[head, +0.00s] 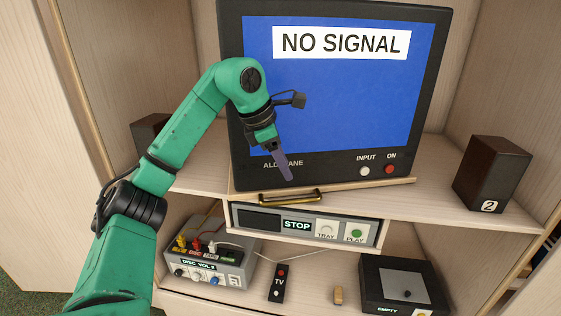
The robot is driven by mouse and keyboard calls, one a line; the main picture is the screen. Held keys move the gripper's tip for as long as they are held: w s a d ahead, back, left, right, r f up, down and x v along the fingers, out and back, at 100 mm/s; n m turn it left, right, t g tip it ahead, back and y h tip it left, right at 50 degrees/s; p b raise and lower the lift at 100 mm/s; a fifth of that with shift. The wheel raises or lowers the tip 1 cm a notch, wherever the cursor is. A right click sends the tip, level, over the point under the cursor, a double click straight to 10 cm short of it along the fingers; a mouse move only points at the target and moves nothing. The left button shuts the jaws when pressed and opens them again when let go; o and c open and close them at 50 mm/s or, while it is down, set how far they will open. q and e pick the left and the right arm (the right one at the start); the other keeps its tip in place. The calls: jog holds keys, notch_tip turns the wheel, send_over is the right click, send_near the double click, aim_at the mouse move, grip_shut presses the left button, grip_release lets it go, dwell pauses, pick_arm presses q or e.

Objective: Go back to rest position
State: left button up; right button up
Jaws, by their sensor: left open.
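My left gripper (284,167) is at the end of the green arm that comes in from the left. It hangs in front of the lower edge of the television (340,90), fingers pointing down, with nothing seen between them. The fingers show nearly edge-on. The television has a blue screen that reads NO SIGNAL. My right gripper is not in the head view.
A player (268,221) reading STOP sits in the shelf below a brass handle (292,197). Speaker 2 (490,172) is right.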

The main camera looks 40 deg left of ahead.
pick_arm(q)
jog(key=shift+v, duration=1.2)
